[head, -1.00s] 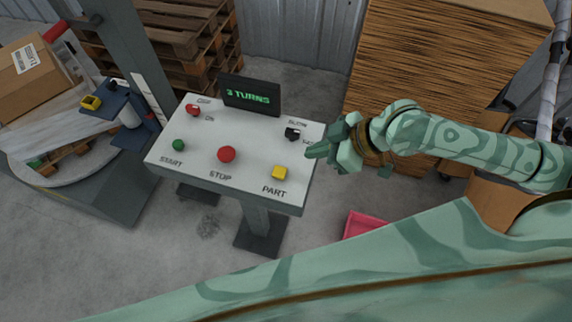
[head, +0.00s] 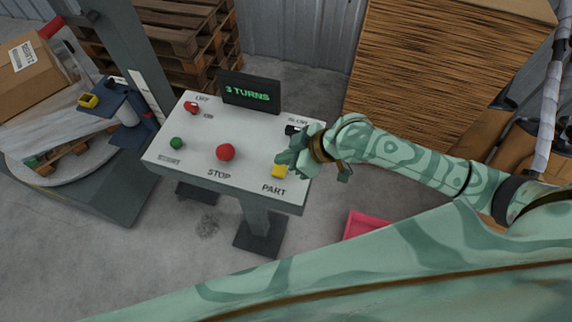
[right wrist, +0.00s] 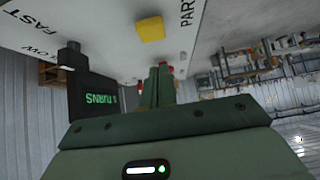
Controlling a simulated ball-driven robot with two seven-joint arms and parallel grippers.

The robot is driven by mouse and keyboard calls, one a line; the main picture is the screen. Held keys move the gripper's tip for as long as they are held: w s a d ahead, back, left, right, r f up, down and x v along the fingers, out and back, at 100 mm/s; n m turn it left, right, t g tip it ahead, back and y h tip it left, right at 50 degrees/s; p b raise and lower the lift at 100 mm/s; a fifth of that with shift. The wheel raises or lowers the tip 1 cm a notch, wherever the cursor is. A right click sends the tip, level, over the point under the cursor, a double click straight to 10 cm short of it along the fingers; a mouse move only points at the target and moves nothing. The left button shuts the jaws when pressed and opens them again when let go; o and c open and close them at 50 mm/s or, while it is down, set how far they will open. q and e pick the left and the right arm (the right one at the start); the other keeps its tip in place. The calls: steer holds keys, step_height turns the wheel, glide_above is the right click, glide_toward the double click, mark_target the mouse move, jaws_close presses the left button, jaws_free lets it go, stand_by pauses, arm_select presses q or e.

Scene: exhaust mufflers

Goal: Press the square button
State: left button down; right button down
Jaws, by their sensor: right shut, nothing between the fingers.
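The yellow square button (head: 279,171) sits on the white control panel (head: 200,170), beside the word PART. In the head view my right gripper (head: 284,160) is just above and behind it, covering part of it. In the right wrist view the yellow button (right wrist: 150,29) shows whole, apart from the shut, empty fingers of my right gripper (right wrist: 158,72). My left gripper is in neither view.
The panel also has a red STOP button (head: 226,152), a green START button (head: 177,143), a red OFF/ON switch (head: 191,107), a black switch (head: 291,129) and a display (head: 250,92) reading "3 TURNS". A pink bin (head: 366,225) is on the floor.

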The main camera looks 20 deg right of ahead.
mark_target(285, 173)
steer(key=shift+d+f+b, duration=0.1)
steer(key=shift+f+b, duration=0.25)
steer(key=shift+f, duration=1.55)
steer(key=shift+f, duration=0.7)
steer(key=shift+s+d+f, duration=0.1)
steer(key=shift+s+f, duration=0.15)
steer(key=shift+f, duration=0.1)
steer(key=shift+s, duration=0.15)
steer(key=shift+f, duration=0.2)
steer(key=r+p, duration=0.5)
steer(key=shift+w+r+p, duration=0.3)
steer(key=shift+p, duration=0.05)
steer(key=v, duration=0.9)
steer(key=shift+s+d, duration=0.2)
steer(key=shift+r, duration=0.15)
